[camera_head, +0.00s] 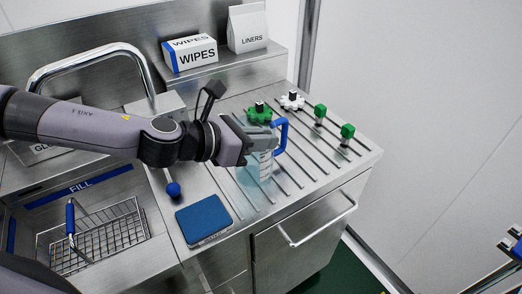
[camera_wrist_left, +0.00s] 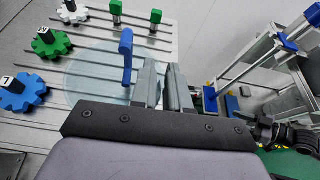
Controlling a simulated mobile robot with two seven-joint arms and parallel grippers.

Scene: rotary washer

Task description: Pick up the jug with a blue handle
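The clear jug (camera_head: 265,165) stands on the ribbed steel drainboard in the head view. Its blue handle (camera_head: 281,135) rises at its right side. In the left wrist view the jug's round pale body (camera_wrist_left: 88,80) and the blue handle (camera_wrist_left: 126,55) lie left of my fingers. My left gripper (camera_head: 267,138) reaches in from the left, over the jug and close to the handle. In the left wrist view its two grey fingers (camera_wrist_left: 165,85) are apart with an empty gap, and the handle is outside that gap. A dark part at the right edge may be my right arm.
A green gear (camera_head: 259,113), a white gear (camera_head: 292,100) and two green-topped posts (camera_head: 320,113) stand behind and right of the jug. A blue pad (camera_head: 203,220) and a sink with a wire basket (camera_head: 105,240) lie left. WIPES (camera_head: 190,54) and LINERS (camera_head: 248,28) packs sit on the back shelf.

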